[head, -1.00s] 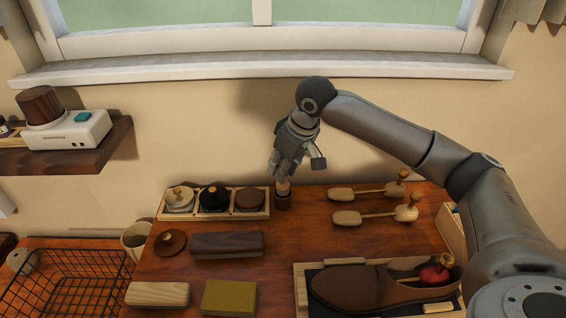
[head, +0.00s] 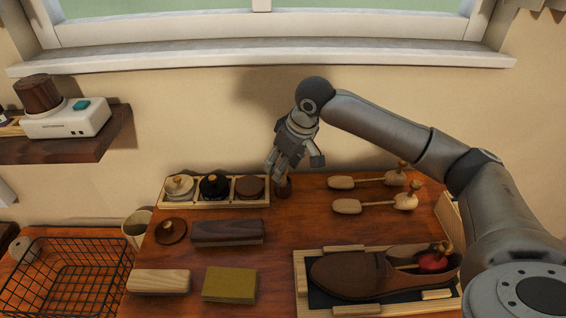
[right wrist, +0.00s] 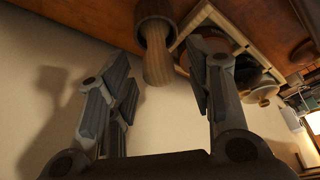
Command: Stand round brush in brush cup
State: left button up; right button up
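The brush cup (head: 283,190) is a small dark cylinder at the back of the wooden desk, right of the jar tray. In the right wrist view, a pale wooden handle (right wrist: 157,60) sticks out of the dark cup (right wrist: 153,12); it looks like the round brush, with its head hidden inside. My right gripper (head: 275,172) is at the cup in the head view, hiding the handle there. In the right wrist view, my right gripper (right wrist: 163,88) has its fingers apart, with the handle end beyond the gap between them and no contact visible. My left gripper is not in view.
A tray with several jars (head: 215,203) stands close left of the cup. Two wooden shoe trees (head: 375,193) lie to the right. A brown shoe (head: 365,276) sits on a tray in front. A dark block (head: 227,232) and wire basket (head: 65,275) are at left.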

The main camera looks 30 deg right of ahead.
jog(key=v, duration=1.2)
dwell(0.8)
